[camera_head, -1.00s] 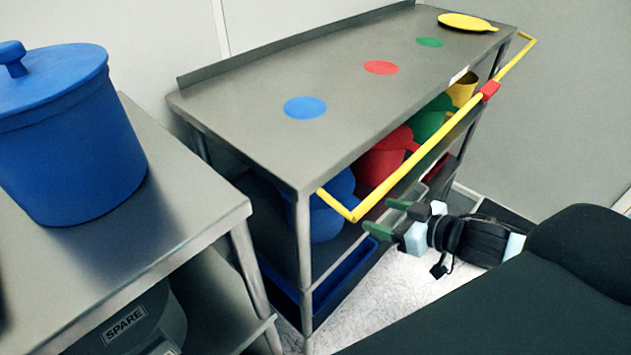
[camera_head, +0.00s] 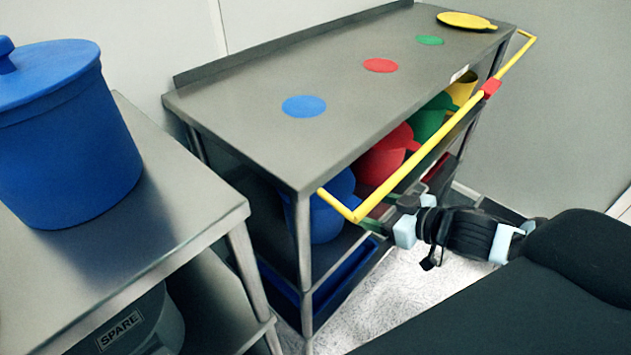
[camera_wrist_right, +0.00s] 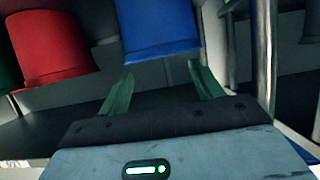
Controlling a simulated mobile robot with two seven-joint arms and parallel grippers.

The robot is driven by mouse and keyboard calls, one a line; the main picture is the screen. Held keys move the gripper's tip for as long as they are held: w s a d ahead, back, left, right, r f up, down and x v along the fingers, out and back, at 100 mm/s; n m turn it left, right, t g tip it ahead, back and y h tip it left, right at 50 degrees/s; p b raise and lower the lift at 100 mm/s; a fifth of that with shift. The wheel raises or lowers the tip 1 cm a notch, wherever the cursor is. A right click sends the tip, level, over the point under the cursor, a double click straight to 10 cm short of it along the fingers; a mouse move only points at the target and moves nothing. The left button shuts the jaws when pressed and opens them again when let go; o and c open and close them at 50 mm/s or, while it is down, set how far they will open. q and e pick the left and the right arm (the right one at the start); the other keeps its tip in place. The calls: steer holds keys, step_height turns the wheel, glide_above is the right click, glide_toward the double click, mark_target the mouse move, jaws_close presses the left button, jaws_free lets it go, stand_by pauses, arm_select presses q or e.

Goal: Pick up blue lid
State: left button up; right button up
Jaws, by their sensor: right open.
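A blue lid with a knob (camera_head: 45,72) sits on top of a large blue bucket (camera_head: 70,165) on the left table. A blue container (camera_head: 332,205) stands on the shelf under the long table, partly hidden by the table leg and yellow rail; it also shows at the top of the right wrist view (camera_wrist_right: 158,28). My right gripper (camera_head: 375,218) is beside that shelf near the rail's near corner, its fingers partly hidden. In the right wrist view its green fingers (camera_wrist_right: 162,85) are apart and empty, pointing toward the blue container. My left gripper is not in view.
The long steel table (camera_head: 250,100) carries flat blue, red and green discs and a yellow lid (camera_head: 466,21). A yellow rail (camera_head: 420,160) runs along its side. Red (camera_head: 385,160), green (camera_head: 428,122) and yellow containers share the shelf. A blue tray (camera_head: 340,278) lies below.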

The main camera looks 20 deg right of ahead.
mark_target(348, 201)
steer(key=shift+x, duration=2.55)
steer(key=c, duration=1.1)
steer(key=shift+o, duration=0.2)
steer(key=shift+r, duration=0.1)
